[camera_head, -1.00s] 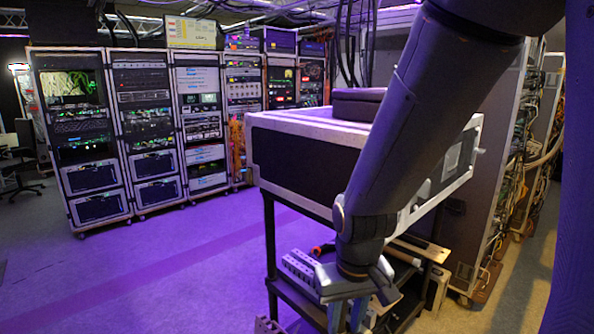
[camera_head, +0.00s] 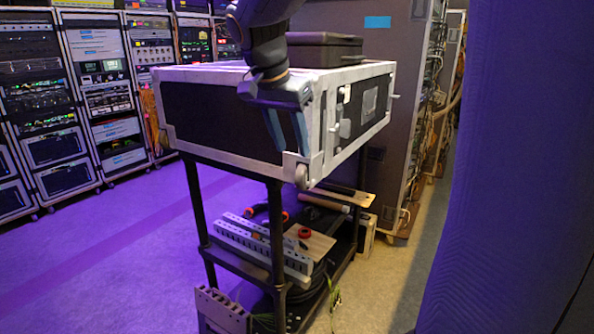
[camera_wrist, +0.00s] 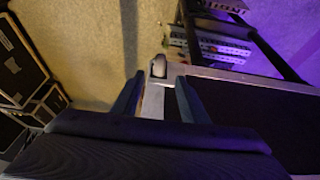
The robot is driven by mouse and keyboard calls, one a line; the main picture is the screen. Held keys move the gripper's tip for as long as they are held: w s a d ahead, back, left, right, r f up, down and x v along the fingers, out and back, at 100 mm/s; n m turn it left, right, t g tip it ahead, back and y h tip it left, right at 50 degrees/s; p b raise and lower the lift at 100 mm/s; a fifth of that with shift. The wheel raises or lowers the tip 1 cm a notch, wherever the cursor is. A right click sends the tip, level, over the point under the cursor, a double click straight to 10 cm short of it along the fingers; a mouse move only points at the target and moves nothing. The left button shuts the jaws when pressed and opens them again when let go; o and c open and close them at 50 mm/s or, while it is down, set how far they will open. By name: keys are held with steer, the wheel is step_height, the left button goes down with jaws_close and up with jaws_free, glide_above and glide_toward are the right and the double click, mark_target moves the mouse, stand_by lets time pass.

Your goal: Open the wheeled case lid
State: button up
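The wheeled case (camera_head: 225,118) is a black box with silver metal edges, lying on top of a dark cart. A small grey wheel (camera_head: 302,176) sits at its near lower corner and also shows in the wrist view (camera_wrist: 158,66). No raised lid shows. My gripper (camera_head: 290,147) points down at the near corner of the case. In the wrist view my gripper (camera_wrist: 159,78) is open, its two fingers apart on either side of the silver edge strip. I cannot tell whether they touch it. Latch-like fittings (camera_head: 345,127) are on the right-hand face.
A smaller dark case (camera_head: 323,50) rests on top of the wheeled case. The cart's lower shelf (camera_head: 240,266) holds a power strip, tape and tools. Equipment racks (camera_head: 60,110) stand left. A purple quilted curtain (camera_head: 500,170) hangs right. Floor is clear at left.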

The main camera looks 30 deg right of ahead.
mark_target(299, 171)
steer(key=p+x, duration=0.1)
steer(key=x, duration=0.6)
steer(key=shift+d+f, duration=0.1)
steer(key=shift+f, duration=0.25)
jaws_close()
